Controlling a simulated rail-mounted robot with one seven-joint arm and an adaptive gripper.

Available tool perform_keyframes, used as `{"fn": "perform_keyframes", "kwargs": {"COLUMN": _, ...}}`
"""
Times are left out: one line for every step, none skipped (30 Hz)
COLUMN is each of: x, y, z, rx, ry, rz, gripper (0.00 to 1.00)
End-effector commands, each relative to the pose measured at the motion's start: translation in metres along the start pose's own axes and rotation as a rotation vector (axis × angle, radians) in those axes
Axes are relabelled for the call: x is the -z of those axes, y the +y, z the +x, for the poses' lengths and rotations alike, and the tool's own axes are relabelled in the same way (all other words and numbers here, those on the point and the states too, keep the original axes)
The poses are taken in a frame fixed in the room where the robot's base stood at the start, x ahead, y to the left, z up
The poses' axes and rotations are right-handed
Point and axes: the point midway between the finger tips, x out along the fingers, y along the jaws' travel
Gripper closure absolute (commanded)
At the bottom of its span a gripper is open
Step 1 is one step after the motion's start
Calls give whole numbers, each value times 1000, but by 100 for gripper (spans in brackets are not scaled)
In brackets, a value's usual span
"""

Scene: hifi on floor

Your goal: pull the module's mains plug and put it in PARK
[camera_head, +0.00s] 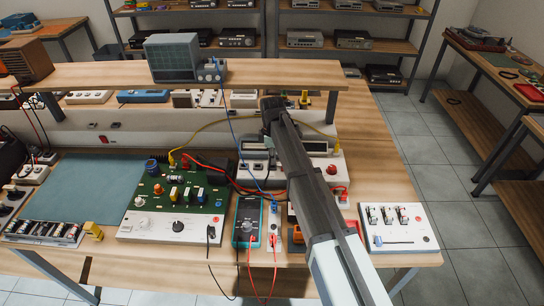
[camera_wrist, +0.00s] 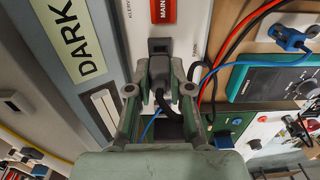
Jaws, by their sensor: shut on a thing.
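In the wrist view my gripper (camera_wrist: 159,70) is shut on a black plug (camera_wrist: 159,80), with its dark cable curving off to the right. A dark socket opening (camera_wrist: 158,45) lies just beyond the plug on a pale panel, beside a red label reading "MAIN", cut off by the frame edge. I cannot tell whether the plug's pins are in a socket. In the head view my gripper (camera_head: 273,108) is at the bench's rear strip, and my arm hides the plug. A green circuit board module (camera_head: 180,190) stands left of my arm.
A teal multimeter (camera_head: 247,222) with red and black leads stands near the front edge. A white switch box (camera_head: 398,228) is right of my arm. Red, black and blue cables run close beside the gripper. A raised shelf (camera_head: 110,76) spans the back. The green mat (camera_head: 75,185) is mostly clear.

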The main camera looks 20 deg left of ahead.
Motion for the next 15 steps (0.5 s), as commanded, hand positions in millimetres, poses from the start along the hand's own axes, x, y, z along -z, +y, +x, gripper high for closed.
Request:
{"fn": "perform_keyframes", "kwargs": {"x": 0, "y": 0, "z": 1, "rx": 0, "ry": 0, "rz": 0, "gripper": 100}}
{"fn": "perform_keyframes", "kwargs": {"x": 0, "y": 0, "z": 1, "rx": 0, "ry": 0, "rz": 0, "gripper": 100}}
{"fn": "perform_keyframes", "kwargs": {"x": 0, "y": 0, "z": 2, "rx": 0, "ry": 0, "rz": 0, "gripper": 100}}
{"fn": "perform_keyframes", "kwargs": {"x": 0, "y": 0, "z": 2, "rx": 0, "ry": 0, "rz": 0, "gripper": 100}}
{"fn": "perform_keyframes", "kwargs": {"x": 0, "y": 0, "z": 2, "rx": 0, "ry": 0, "rz": 0, "gripper": 100}}
{"fn": "perform_keyframes", "kwargs": {"x": 0, "y": 0, "z": 3, "rx": 0, "ry": 0, "rz": 0, "gripper": 100}}
{"fn": "perform_keyframes", "kwargs": {"x": 0, "y": 0, "z": 3, "rx": 0, "ry": 0, "rz": 0, "gripper": 100}}
{"fn": "perform_keyframes", "kwargs": {"x": 0, "y": 0, "z": 3, "rx": 0, "ry": 0, "rz": 0, "gripper": 100}}
{"fn": "perform_keyframes", "kwargs": {"x": 0, "y": 0, "z": 4, "rx": 0, "ry": 0, "rz": 0, "gripper": 100}}
{"fn": "perform_keyframes", "kwargs": {"x": 0, "y": 0, "z": 4, "rx": 0, "ry": 0, "rz": 0, "gripper": 100}}
{"fn": "perform_keyframes", "kwargs": {"x": 0, "y": 0, "z": 4, "rx": 0, "ry": 0, "rz": 0, "gripper": 100}}
{"fn": "perform_keyframes", "kwargs": {"x": 0, "y": 0, "z": 5, "rx": 0, "ry": 0, "rz": 0, "gripper": 100}}
{"fn": "perform_keyframes", "kwargs": {"x": 0, "y": 0, "z": 5, "rx": 0, "ry": 0, "rz": 0, "gripper": 100}}
{"fn": "perform_keyframes", "kwargs": {"x": 0, "y": 0, "z": 6, "rx": 0, "ry": 0, "rz": 0, "gripper": 100}}
{"fn": "perform_keyframes", "kwargs": {"x": 0, "y": 0, "z": 6, "rx": 0, "ry": 0, "rz": 0, "gripper": 100}}
